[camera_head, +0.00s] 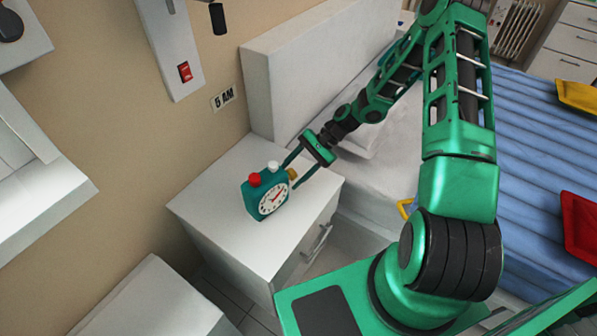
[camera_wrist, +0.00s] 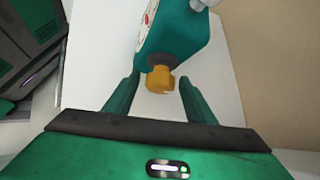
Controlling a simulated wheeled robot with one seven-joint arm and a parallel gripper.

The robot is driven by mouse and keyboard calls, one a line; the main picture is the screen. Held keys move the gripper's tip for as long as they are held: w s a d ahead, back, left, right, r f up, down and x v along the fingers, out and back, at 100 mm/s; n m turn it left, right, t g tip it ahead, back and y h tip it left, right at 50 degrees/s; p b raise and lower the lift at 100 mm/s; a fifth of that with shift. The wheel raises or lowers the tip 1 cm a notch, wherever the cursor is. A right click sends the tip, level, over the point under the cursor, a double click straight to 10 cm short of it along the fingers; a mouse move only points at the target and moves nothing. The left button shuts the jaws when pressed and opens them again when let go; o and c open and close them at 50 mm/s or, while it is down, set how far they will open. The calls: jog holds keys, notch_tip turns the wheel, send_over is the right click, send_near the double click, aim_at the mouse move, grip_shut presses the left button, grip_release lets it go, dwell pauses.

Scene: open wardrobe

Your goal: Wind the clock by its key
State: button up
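A teal alarm clock (camera_head: 265,193) stands upright on the white nightstand (camera_head: 222,187). It has a red button and a white button on top and a white dial. Its key (camera_head: 292,174) is a gold-brown knob on the side facing my gripper. In the wrist view the key (camera_wrist: 160,79) sits between my two fingers, with space on both sides. My gripper (camera_head: 292,172) is open around the key and does not appear to touch it. The clock body (camera_wrist: 178,35) is just beyond the fingertips in the wrist view.
A bed (camera_head: 530,150) with a blue striped cover lies to the right, with red and yellow items on it. The nightstand top around the clock is clear.

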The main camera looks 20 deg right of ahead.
jog(key=shift+d, duration=0.1)
jog(key=v, duration=1)
jog(key=shift+d+r, duration=0.2)
jog(key=shift+d, duration=0.05)
jog(key=shift+w, duration=0.1)
